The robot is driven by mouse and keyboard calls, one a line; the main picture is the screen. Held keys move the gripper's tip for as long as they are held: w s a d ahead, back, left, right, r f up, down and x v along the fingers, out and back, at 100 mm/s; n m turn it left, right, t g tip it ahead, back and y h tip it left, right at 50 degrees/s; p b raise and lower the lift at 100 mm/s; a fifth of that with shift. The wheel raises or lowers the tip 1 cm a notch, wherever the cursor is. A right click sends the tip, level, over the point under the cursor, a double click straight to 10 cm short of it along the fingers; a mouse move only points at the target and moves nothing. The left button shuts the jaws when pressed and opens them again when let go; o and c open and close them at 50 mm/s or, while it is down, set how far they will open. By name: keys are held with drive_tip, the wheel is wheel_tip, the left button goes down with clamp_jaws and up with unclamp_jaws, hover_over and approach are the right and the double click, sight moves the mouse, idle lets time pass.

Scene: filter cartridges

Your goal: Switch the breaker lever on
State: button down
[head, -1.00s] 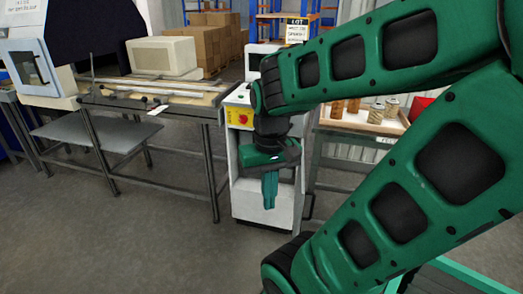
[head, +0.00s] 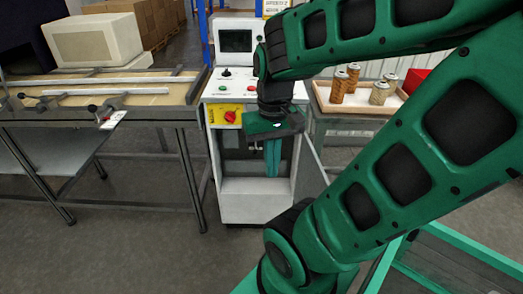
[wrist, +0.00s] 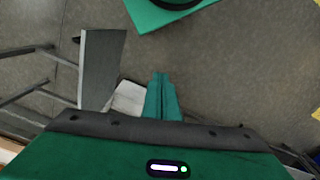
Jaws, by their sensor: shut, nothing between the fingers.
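The grey-white control cabinet (head: 256,206) stands ahead, with a red rotary switch (head: 230,117) on a yellow plate on its front. Below the plate is a dark open compartment (head: 231,148). A panel (head: 309,165), which looks like its open door, stands out at the right. I cannot clearly make out a breaker lever; my gripper covers part of the compartment. My gripper (head: 272,174) points down in front of the cabinet, fingers together and empty. The wrist view shows the closed fingertips (wrist: 161,76) over floor, beside a grey panel (wrist: 101,69).
A workbench (head: 130,117) with rails and clamps stands left of the cabinet. At right, a tray (head: 347,108) holds several filter cartridges (head: 379,92). A screen (head: 236,41) tops the cabinet. The floor in front of the cabinet is clear.

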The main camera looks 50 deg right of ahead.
drive_tip(key=shift+a, duration=0.1)
drive_tip(key=w+d+f+m+t, duration=0.2)
drive_tip(key=w+d+f+m, duration=0.1)
drive_tip(key=w+d+f, duration=0.4)
drive_tip(key=w+d+f+m+t+h, duration=0.1)
drive_tip(key=w+d+f+m+t, duration=0.25)
drive_tip(key=w, duration=0.55)
drive_tip(key=w+d+f+m+t, duration=0.1)
drive_tip(key=w+d+f+m, duration=0.1)
drive_tip(key=w+d+f, duration=0.5)
drive_tip(key=d+f+m+t+h, duration=0.3)
drive_tip(key=d+f+m, duration=0.8)
drive_tip(key=d, duration=0.4)
drive_tip(key=shift+w+d+f+h, duration=0.2)
drive_tip(key=shift+w+h, duration=0.15)
drive_tip(key=shift+h, duration=0.45)
